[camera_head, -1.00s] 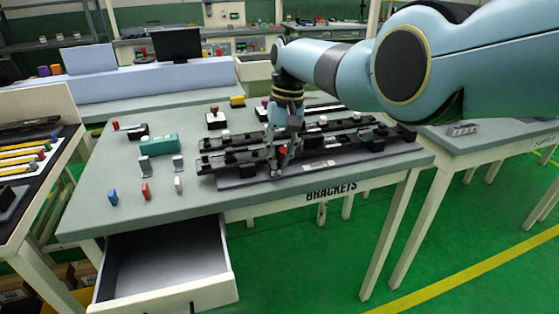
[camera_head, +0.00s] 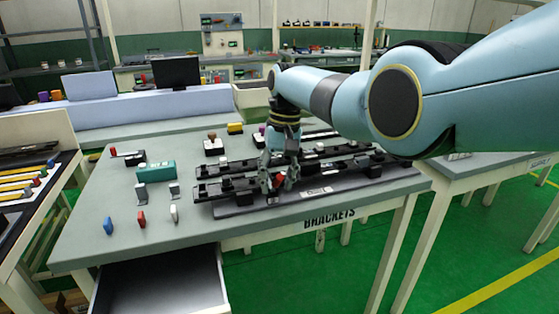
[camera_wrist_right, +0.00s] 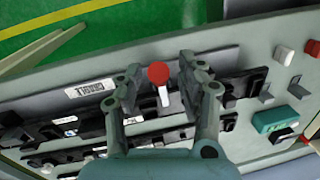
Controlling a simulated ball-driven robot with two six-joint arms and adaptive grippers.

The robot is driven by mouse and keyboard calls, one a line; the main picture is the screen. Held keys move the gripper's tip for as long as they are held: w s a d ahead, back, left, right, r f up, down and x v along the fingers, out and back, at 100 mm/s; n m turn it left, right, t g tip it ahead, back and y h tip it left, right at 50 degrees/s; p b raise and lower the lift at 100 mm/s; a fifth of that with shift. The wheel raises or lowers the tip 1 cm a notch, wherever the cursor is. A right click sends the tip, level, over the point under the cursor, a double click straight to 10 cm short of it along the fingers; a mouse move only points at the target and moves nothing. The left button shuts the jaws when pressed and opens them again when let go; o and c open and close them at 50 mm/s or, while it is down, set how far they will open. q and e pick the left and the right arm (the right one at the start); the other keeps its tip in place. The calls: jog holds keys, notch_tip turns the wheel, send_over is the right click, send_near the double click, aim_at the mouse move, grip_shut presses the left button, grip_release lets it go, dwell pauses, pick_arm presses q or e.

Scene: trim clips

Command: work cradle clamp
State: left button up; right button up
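The red-knobbed clamp lever (camera_head: 278,182) stands at the front of the dark cradle fixture (camera_head: 235,199) on the bench. In the right wrist view the red knob (camera_wrist_right: 158,73) sits on a short pale stem. My right gripper (camera_head: 278,178) is open, with one finger on each side of the knob. The wrist view also shows my right gripper (camera_wrist_right: 158,84) with gaps between the fingers and the knob. The dark cradle rails (camera_wrist_right: 100,128) run beneath it. Contact with the lever cannot be made out. My left gripper is not in view.
A pulled-out drawer (camera_head: 160,285) hangs under the bench's front left. Blue, red and white upright pieces (camera_head: 141,220), metal brackets (camera_head: 141,195) and a green box (camera_head: 156,170) stand left of the cradle. A side table (camera_head: 20,195) with yellow strips stands at far left.

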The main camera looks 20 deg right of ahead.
notch_tip(320, 180, up, 11)
jog(key=d, duration=0.1)
jog(key=shift+w+d, duration=0.25)
dwell(0.3)
